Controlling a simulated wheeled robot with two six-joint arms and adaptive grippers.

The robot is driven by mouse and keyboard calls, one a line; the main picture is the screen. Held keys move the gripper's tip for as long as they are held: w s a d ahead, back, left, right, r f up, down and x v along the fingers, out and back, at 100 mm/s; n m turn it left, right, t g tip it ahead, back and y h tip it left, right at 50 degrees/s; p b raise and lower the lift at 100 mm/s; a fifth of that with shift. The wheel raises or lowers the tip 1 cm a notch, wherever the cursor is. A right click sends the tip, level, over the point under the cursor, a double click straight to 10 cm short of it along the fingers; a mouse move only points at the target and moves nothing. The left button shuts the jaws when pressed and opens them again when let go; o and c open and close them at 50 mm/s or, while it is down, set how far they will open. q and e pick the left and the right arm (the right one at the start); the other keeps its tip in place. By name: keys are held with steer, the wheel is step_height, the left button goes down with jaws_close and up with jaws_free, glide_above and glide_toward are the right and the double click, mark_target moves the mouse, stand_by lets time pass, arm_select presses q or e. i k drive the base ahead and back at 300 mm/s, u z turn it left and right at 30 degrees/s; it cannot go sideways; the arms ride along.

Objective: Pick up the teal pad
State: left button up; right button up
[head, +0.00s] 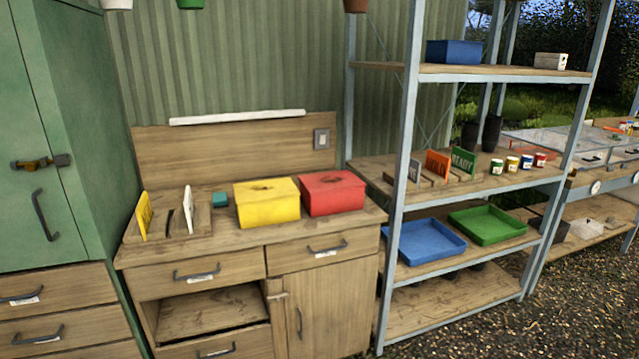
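A small teal block (220,199), which looks like the teal pad, lies on top of the wooden cabinet (240,243). It sits just left of a yellow box (267,203) and right of a wooden holder with upright cards. Neither of my grippers shows in the head view, so I cannot see their state.
A red box (333,193) stands right of the yellow one. The wooden holder (171,229) carries a yellow card (144,216) and a white card (188,209). A metal shelf rack (400,170) with blue and green trays stands at right. A green cabinet (85,130) stands at left.

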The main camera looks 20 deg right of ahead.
mark_target(220, 198)
steer(key=z, duration=0.4)
steer(key=i, duration=0.6)
steer(key=z, duration=0.4)
